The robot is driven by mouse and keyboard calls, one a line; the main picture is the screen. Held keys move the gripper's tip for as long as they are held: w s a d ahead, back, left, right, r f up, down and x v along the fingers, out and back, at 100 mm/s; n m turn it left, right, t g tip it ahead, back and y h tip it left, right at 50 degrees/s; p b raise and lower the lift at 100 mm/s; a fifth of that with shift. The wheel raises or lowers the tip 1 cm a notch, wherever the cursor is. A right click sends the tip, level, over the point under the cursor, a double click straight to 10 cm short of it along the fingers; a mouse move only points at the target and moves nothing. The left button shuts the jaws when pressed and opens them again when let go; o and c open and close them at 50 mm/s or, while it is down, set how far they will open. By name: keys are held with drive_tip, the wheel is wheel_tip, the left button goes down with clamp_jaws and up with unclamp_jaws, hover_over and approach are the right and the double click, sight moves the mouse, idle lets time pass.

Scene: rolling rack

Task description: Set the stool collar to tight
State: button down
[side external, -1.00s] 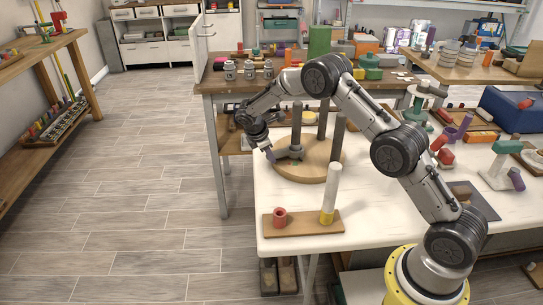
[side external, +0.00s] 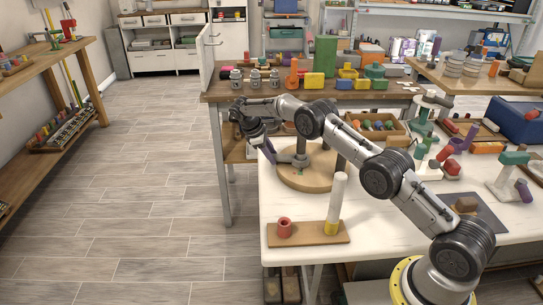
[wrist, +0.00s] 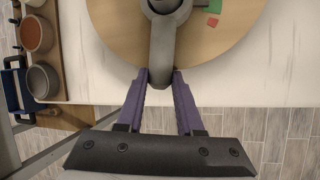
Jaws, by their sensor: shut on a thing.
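The stool collar (side external: 292,160) is a grey ring with a lever, around an upright dark grey post (side external: 302,145) on a round wooden base (side external: 318,182). In the wrist view its lever (wrist: 161,55) points from the ring toward my gripper. My gripper (wrist: 162,78) has its two purple fingers shut on the lever's outer end. In the side view my gripper (side external: 272,154) is at the left edge of the base. A green mark (wrist: 212,5) and a red mark (wrist: 213,22) lie on the base, right of the collar. The ring's top is partly cut off in the wrist view.
A wooden board (side external: 310,234) with a red cup (side external: 284,227) and a white post (side external: 337,195) stands on the white table (side external: 390,220) in front. A wooden bench (side external: 270,96) with jars and blocks is behind. Floor is open at the left.

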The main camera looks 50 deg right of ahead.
drive_tip(key=shift+d, duration=0.1)
drive_tip(key=c, duration=0.8)
unclamp_jaws()
drive_tip(key=shift+v, duration=3.75)
